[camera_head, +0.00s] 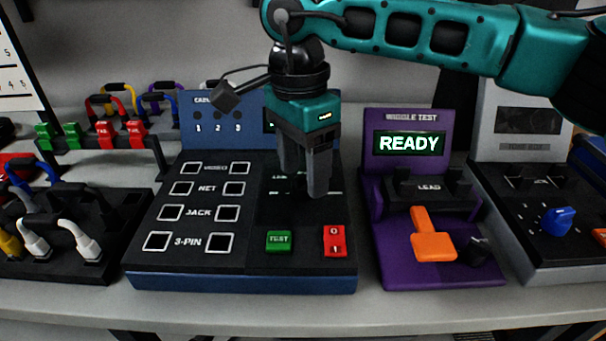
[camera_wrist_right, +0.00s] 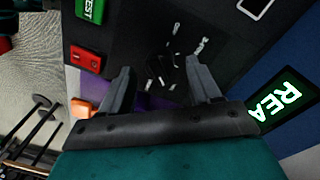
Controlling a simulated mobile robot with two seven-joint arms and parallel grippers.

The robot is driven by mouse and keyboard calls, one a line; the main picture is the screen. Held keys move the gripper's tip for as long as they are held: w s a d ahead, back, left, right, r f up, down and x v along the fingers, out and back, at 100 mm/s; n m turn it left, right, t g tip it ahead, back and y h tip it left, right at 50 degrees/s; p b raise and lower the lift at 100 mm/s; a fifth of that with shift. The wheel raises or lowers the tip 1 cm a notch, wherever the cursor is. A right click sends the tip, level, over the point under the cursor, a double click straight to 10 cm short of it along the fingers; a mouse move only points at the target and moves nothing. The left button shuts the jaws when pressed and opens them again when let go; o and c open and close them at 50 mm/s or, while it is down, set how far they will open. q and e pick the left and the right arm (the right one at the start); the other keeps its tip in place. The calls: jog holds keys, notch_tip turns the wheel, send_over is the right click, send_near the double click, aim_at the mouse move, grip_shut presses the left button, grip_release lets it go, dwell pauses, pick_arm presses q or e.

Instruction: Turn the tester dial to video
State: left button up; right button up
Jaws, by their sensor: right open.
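The cable tester (camera_head: 140,270) is a blue box with a black sloped panel. Rows of square sockets on its left side are labelled VIDEO, NET, JACK and 3-PIN. My right gripper (camera_head: 304,180) points down over the right half of the panel and hides most of the dial area in the head view. In the right wrist view its two open fingers (camera_wrist_right: 160,78) stand either side of a dark area with small white marks (camera_wrist_right: 163,66), where the dark dial seems to be. I cannot read the dial's setting. My left gripper is not in view.
A green TEST button (camera_head: 280,241) and a red 0/1 switch (camera_head: 334,241) sit at the panel's front. The purple wiggle tester (camera_head: 390,268) stands right, reading READY, with an orange lever (camera_head: 433,247). Coloured cables on a rack (camera_head: 100,137) stand left.

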jog(key=shift+f, duration=0.65)
jog(key=c, duration=1)
jog(key=shift+c, duration=0.2)
jog(key=shift+m, duration=0.3)
jog(key=m+b, duration=0.1)
jog(key=m, duration=0.7)
jog(key=shift+d+y, duration=0.1)
jog(key=shift+y, duration=0.2)
jog(key=shift+r+m, duration=0.1)
jog(key=shift+m, duration=0.2)
